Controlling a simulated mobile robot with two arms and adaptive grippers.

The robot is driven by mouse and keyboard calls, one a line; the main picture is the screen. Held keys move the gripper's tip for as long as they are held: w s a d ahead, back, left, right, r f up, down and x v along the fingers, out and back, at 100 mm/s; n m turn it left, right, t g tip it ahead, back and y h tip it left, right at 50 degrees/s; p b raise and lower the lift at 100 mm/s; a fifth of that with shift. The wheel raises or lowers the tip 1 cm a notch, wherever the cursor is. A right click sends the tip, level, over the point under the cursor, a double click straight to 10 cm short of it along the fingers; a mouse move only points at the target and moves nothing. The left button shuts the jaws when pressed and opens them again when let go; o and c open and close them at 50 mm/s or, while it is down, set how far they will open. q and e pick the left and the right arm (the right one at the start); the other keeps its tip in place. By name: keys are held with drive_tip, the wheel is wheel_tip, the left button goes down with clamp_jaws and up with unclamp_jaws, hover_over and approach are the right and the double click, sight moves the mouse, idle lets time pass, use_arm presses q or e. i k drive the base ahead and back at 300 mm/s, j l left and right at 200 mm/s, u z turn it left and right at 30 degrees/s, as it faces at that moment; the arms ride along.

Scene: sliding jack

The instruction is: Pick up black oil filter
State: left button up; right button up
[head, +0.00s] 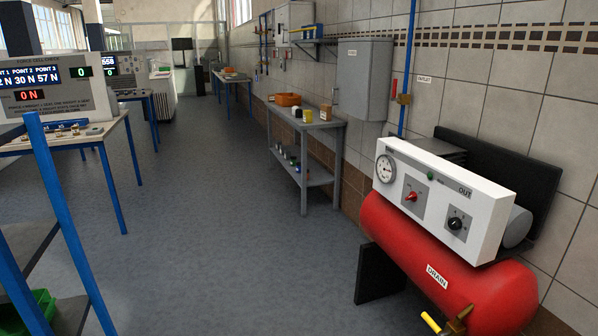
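No gripper of mine shows in the head view. A grey two-level table (325,124) stands against the tiled wall, some way ahead. On its top is a small dark item (298,112), beside a yellow item (308,116). It is too small to tell whether the dark item is the black oil filter. Several small dark and coloured items (290,157) stand on the table's lower shelf (313,175). They are also too small to identify.
An orange bin (288,99) and a brown box (326,112) are on the grey table. A red compressor tank (440,262) blocks the near right. A blue-framed rack (62,215) with a green bin (30,310) is at near left. Open floor (215,210) lies between.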

sight(298, 112)
drive_tip(key=i+u, duration=0.35)
drive_tip(key=i, duration=3.8)
drive_tip(key=j, duration=0.1)
